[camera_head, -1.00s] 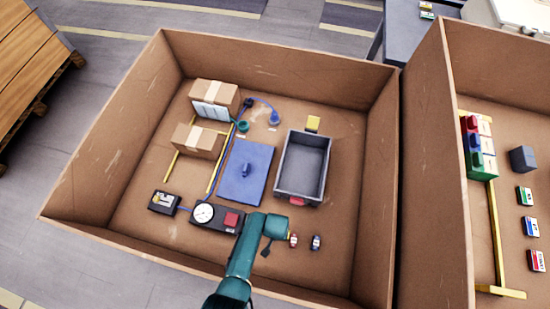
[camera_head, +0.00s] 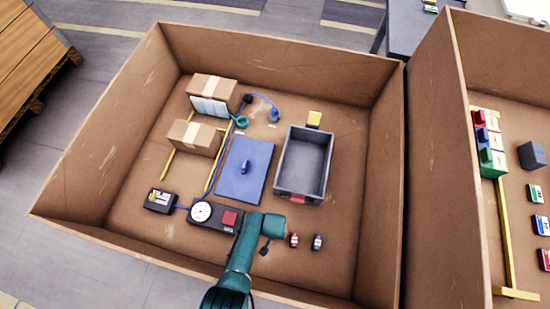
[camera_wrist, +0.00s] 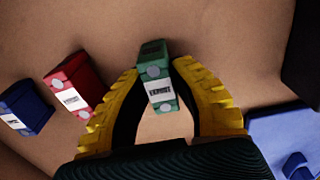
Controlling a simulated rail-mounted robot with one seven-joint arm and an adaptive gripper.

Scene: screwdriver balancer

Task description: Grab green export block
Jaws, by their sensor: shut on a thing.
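The green export block (camera_wrist: 158,80), with a white label reading EXPORT, stands between the yellow fingertips of my gripper (camera_wrist: 160,85) in the wrist view. The fingers are closed in on its two sides and my gripper is shut on it. In the head view my teal arm covers the block, and the fingertips cannot be made out. A red block (camera_wrist: 72,88) and a blue block (camera_wrist: 25,105) stand to the left in the wrist view. In the head view the red one (camera_head: 294,240) and the blue one (camera_head: 317,241) are right of my arm.
A blue lid (camera_head: 244,180) with a handle, a grey tray (camera_head: 278,150) and a gauge unit (camera_head: 202,212) lie close by in the large brown box. Two cartons (camera_head: 194,137) stand farther left. The box walls (camera_head: 385,190) rise high around. Free floor lies right of the tray.

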